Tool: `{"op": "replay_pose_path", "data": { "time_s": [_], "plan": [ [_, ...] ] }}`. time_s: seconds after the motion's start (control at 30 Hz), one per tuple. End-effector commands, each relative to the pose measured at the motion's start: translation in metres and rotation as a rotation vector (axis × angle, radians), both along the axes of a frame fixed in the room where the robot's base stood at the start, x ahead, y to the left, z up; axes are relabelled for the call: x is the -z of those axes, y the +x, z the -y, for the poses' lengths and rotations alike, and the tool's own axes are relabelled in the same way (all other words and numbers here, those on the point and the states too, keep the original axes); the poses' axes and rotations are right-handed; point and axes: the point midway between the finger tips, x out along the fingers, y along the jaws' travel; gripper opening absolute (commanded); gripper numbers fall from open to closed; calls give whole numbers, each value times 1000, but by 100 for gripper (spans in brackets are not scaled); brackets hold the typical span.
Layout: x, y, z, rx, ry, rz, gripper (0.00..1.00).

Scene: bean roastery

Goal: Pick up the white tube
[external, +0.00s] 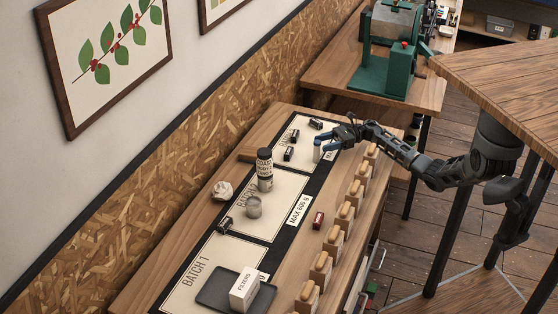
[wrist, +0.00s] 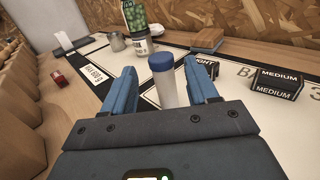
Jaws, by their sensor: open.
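The white tube (wrist: 167,85) with a blue cap stands upright on the mat; in the external view it shows (external: 317,150) near the far end of the table. My gripper (wrist: 164,88) is open, with its blue fingers on either side of the tube in the wrist view. I cannot tell whether either finger touches it. In the external view my gripper (external: 328,146) reaches the tube from the right. The tube's lower end is partly hidden by the gripper body in the wrist view.
Small black boxes (wrist: 278,83) labelled MEDIUM and LIGHT stand close to the right of the tube. A jar with a dark lid (external: 265,170), a metal cup (external: 254,207) and a red box (external: 319,220) stand nearer the camera. Several wooden-topped blocks (external: 333,241) line the table's right edge.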

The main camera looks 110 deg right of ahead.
Motion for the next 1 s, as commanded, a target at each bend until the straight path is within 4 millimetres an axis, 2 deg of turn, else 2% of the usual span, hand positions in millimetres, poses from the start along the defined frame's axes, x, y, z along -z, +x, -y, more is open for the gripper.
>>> {"op": "replay_pose_path", "data": {
  "time_s": [0.2, 0.47, 1.0],
  "plan": [
    [-1, 31, 1, -1, 1, 0, 59],
    [0, 35, 2, 2, 0, 1, 59],
    [0, 35, 2, 1, 0, 1, 7]
  ]
}}
